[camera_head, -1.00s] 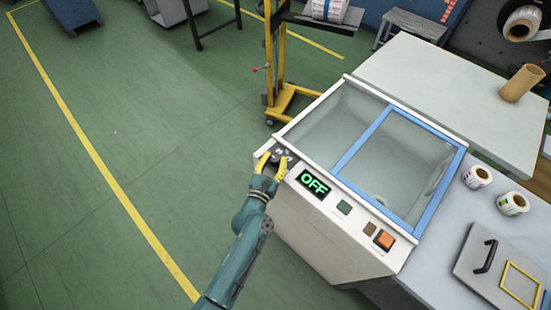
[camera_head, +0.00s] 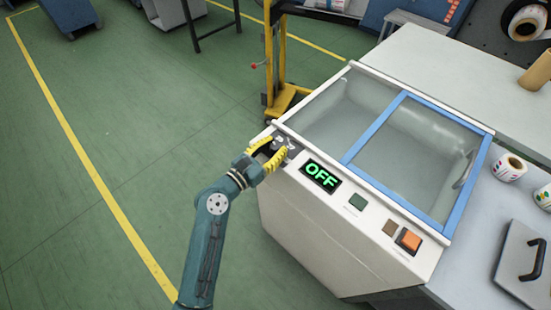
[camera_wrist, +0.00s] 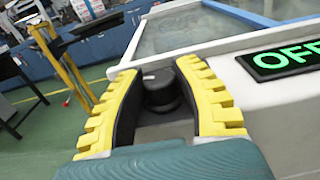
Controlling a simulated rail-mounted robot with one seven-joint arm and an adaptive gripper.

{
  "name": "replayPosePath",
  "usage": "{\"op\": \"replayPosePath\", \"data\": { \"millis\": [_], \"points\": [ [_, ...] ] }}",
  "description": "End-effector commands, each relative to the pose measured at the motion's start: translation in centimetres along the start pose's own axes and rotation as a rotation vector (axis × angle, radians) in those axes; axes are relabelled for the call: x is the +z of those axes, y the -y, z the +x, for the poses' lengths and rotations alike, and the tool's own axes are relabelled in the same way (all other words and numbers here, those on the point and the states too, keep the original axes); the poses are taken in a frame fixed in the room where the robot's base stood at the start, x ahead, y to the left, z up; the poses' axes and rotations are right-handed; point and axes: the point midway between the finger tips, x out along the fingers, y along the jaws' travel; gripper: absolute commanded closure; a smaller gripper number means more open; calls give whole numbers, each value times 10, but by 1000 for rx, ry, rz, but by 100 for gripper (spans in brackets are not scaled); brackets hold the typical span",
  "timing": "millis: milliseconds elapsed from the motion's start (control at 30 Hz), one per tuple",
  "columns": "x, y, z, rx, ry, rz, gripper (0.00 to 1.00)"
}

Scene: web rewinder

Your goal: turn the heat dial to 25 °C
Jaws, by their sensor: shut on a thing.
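The heat dial (camera_wrist: 160,91) is a dark round knob at the left end of the machine's front panel. In the wrist view it sits between the two yellow-padded fingers of my gripper (camera_wrist: 165,98), which is shut on it. In the head view my gripper (camera_head: 268,155) is at the panel's left corner and mostly covers the dial. The display (camera_head: 320,176) beside it reads OFF in green; it also shows in the wrist view (camera_wrist: 286,57). The dial's markings cannot be read.
Right of the display are a green button (camera_head: 357,202), a small brown button (camera_head: 390,228) and an orange switch (camera_head: 408,240). A clear lid with a blue frame (camera_head: 372,130) lies behind the panel. Label rolls (camera_head: 509,168) stand at the right. Open green floor lies left.

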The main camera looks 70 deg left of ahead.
Motion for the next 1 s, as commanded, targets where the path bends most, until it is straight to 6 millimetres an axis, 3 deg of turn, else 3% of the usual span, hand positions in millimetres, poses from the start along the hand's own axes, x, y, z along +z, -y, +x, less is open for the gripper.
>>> {"op": "replayPosePath", "data": {
  "millis": [33,500,1000],
  "points": [
    [-7,-4,0,-37,4,3,100],
    [-4,-2,1,-453,0,0,100],
    [-2,0,1,-647,-4,-4,100]
  ]
}}
